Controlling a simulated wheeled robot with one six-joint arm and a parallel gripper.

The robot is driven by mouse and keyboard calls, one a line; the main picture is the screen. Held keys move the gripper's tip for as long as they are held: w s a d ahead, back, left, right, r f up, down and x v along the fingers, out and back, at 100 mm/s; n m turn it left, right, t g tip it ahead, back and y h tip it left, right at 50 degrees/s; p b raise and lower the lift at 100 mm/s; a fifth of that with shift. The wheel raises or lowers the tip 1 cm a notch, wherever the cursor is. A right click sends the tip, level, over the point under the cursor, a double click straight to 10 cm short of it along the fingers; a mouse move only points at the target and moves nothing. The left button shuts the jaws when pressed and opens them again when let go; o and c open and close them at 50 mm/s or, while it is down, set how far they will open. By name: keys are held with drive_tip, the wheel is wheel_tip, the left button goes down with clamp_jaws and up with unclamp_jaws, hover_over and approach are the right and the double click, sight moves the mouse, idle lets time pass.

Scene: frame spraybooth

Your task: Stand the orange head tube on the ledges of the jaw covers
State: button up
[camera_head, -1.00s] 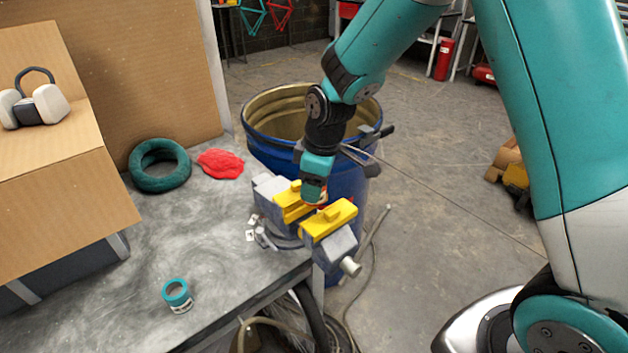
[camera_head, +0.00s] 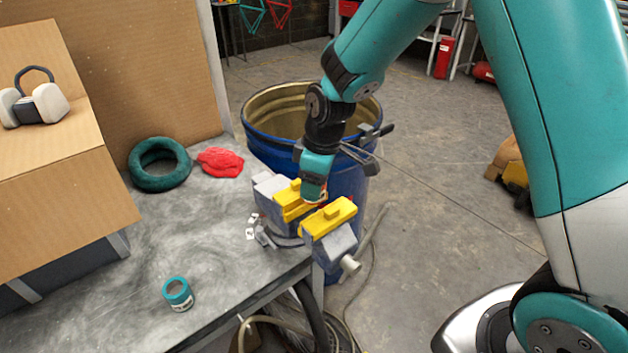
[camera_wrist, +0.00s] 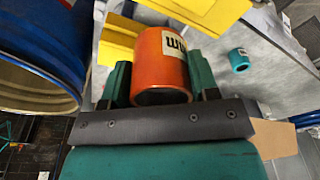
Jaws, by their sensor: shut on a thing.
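The orange head tube (camera_wrist: 160,76), with a white label with black lettering, is between the two teal fingers of my gripper (camera_wrist: 160,82) in the wrist view. My gripper is shut on it. In the head view my gripper (camera_head: 314,190) points down at the gap between the yellow jaw covers, and only a sliver of orange shows beside it. The far jaw cover (camera_head: 289,206) and near jaw cover (camera_head: 329,221) sit on the grey vise (camera_head: 341,246). Both covers also show past the tube in the wrist view. The tube's contact with the ledges is hidden.
A blue drum (camera_head: 258,135) stands close behind the vise. The bench's middle is mostly clear.

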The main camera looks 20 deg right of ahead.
drive_tip(key=shift+f+b, duration=1.15)
drive_tip(key=shift+f, duration=0.35)
drive_tip(key=o, duration=1.1)
drive_tip(key=r, duration=0.5)
drive_tip(key=s+d+r+b, duration=0.1)
drive_tip(key=r, duration=0.5)
drive_tip(key=d+r+b, duration=0.1)
drive_tip(key=r, duration=0.5)
drive_tip(key=shift+s+r, duration=0.15)
drive_tip(key=shift+s, duration=0.15)
drive_tip(key=s+a+f+m+y, duration=0.1)
drive_tip(key=s+a, duration=0.1)
drive_tip(key=s, duration=0.5)
drive_tip(key=s+a+f+m+y, duration=0.1)
drive_tip(key=s+a, duration=0.1)
drive_tip(key=s, duration=0.6)
drive_tip(key=s+a+f+m+g, duration=0.1)
drive_tip(key=s+a+m, duration=0.1)
drive_tip(key=s, duration=0.6)
drive_tip(key=shift+s+a+f+y, duration=0.1)
drive_tip(key=shift+a+y, duration=0.3)
